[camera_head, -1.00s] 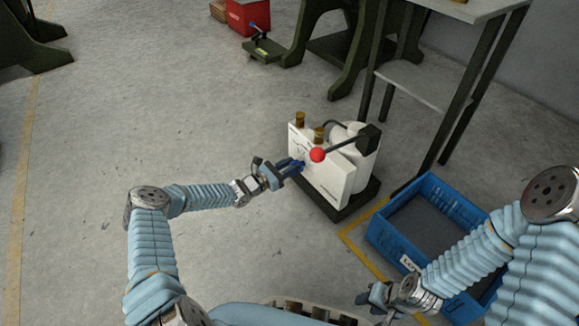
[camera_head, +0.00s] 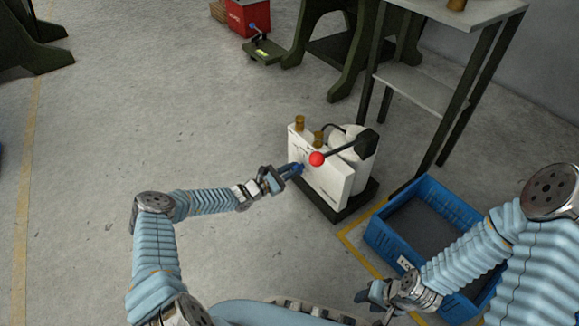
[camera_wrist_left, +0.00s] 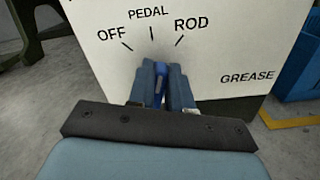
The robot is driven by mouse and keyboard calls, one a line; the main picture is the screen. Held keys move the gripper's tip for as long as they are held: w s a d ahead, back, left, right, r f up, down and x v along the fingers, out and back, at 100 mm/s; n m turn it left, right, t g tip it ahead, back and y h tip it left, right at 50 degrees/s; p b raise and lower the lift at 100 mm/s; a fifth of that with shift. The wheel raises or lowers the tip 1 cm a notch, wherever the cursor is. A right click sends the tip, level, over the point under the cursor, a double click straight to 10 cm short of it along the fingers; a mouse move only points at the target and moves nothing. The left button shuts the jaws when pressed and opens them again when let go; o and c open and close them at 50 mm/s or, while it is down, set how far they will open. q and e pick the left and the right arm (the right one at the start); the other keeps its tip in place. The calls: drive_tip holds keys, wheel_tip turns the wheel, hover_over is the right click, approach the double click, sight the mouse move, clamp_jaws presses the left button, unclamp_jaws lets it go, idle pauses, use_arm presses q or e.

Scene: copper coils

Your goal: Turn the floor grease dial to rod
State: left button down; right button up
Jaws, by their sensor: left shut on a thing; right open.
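The floor grease unit (camera_head: 325,180) is a white box with a red-knobbed lever, standing on a dark base on the floor. In the left wrist view its front panel (camera_wrist_left: 235,50) reads OFF, PEDAL, ROD from left to right, with a tick under each, and GREASE lower right. My left gripper (camera_head: 293,170) is against this panel, shut on the blue dial (camera_wrist_left: 159,86) below the labels. The fingers (camera_wrist_left: 162,90) cover much of the dial, so I cannot tell exactly which tick it points to. My right gripper (camera_head: 371,293) is open and empty, at the lower right.
A blue crate (camera_head: 383,240) stands on the floor right of the unit, near a yellow floor line. A metal table (camera_head: 425,85) stands behind. A red box (camera_head: 247,17) and green machine legs are farther back. The floor to the left is clear.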

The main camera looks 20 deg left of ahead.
use_arm(q)
drive_tip(key=shift+s+d+f+m+p, duration=0.1)
drive_tip(key=shift+d+m+p, duration=0.15)
drive_tip(key=shift+m+p, duration=0.6)
drive_tip(key=shift+s+d+m+p, duration=0.1)
drive_tip(key=shift+d+m+p, duration=0.15)
drive_tip(key=shift+m, duration=1.1)
drive_tip(key=c, duration=1)
unclamp_jaws()
drive_tip(key=shift+f, duration=0.1)
drive_tip(key=shift+c, duration=0.2)
drive_tip(key=p+v, duration=0.2)
drive_tip(key=v, duration=1.1)
drive_tip(key=shift+s+a, duration=0.25)
